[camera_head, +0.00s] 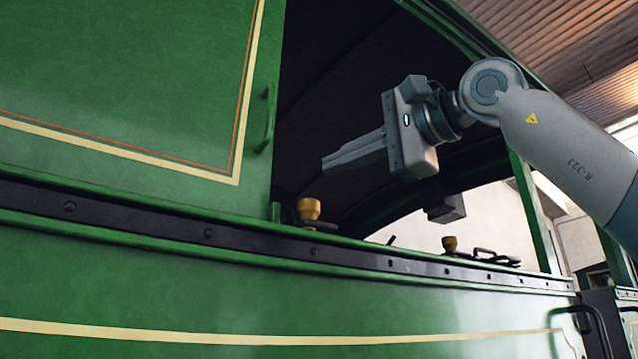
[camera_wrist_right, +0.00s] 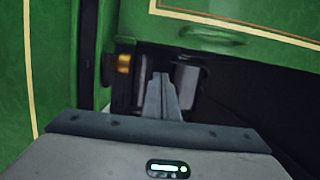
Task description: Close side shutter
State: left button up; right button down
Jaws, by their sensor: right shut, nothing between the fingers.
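The green side shutter (camera_head: 120,80) with cream and orange lining fills the upper left of the head view. A green handle (camera_head: 267,118) stands on its right edge. In the right wrist view the shutter (camera_wrist_right: 240,25) is at the top, with its handle (camera_wrist_right: 210,36) near the middle. The dark window opening (camera_head: 325,80) lies open right of the shutter. My right gripper (camera_head: 325,165) is shut and empty, in front of the opening, right of the handle and apart from it. It also shows in the right wrist view (camera_wrist_right: 162,78). My left gripper is out of view.
A black riveted rail (camera_head: 150,222) runs below the shutter along the green tram side (camera_head: 200,290). Brass knobs (camera_head: 309,209) (camera_head: 449,243) stand on the sill. A black curved grab handle (camera_head: 592,322) is at lower right.

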jog(key=shift+s+d+f, duration=0.1)
jog(key=shift+s+d, duration=0.15)
jog(key=shift+d, duration=0.3)
jog(key=shift+s+d, duration=0.25)
jog(key=shift+d, duration=0.25)
jog(key=shift+w+d, duration=0.1)
